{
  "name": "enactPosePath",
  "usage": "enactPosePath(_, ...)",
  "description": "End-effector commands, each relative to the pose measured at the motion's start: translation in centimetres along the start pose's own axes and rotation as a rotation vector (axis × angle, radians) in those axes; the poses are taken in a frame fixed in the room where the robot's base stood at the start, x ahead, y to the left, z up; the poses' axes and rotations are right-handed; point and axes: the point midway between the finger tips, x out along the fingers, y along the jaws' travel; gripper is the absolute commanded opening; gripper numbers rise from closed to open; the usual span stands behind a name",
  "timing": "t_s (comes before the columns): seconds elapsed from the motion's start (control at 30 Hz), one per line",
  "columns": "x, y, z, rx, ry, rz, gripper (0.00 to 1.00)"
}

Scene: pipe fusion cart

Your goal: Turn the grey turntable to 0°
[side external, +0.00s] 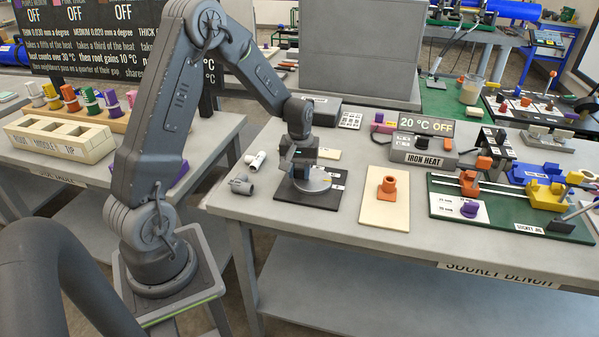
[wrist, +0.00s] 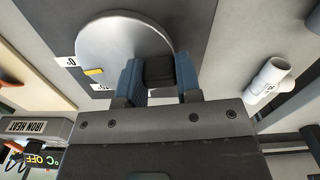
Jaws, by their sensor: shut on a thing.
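The grey turntable (side external: 316,183) is a light round disc on a dark plate (side external: 325,201) on the bench. In the wrist view the turntable (wrist: 115,42) carries a yellow mark (wrist: 93,71) at its rim. The mark appears to lie between a white label reading 0° (wrist: 68,62) and a second label (wrist: 101,87) that is partly hidden. My gripper (wrist: 160,78) is shut on a dark block (wrist: 159,68) at the turntable's rim, with one blue finger on each side. In the side view my gripper (side external: 303,170) stands over the disc and hides part of it.
Two pipe fittings, one white (side external: 257,160) and one grey (side external: 241,184), lie left of the plate. A cream board with an orange fitting (side external: 388,188) lies to the right. The iron heat box (side external: 420,157) stands behind that. The bench front is clear.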

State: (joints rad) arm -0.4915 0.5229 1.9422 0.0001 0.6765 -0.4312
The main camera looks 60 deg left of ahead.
Motion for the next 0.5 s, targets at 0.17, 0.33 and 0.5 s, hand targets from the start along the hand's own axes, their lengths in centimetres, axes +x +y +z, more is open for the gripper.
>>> enactPosePath(0.17,-0.06,0.03,-0.32,0.086,0.0,0.0,0.08)
enactPosePath(0.33,-0.07,0.06,-0.49,0.134,0.0,0.0,0.08)
enactPosePath(0.5,-0.08,0.07,-0.56,0.153,0.0,0.0,0.08)
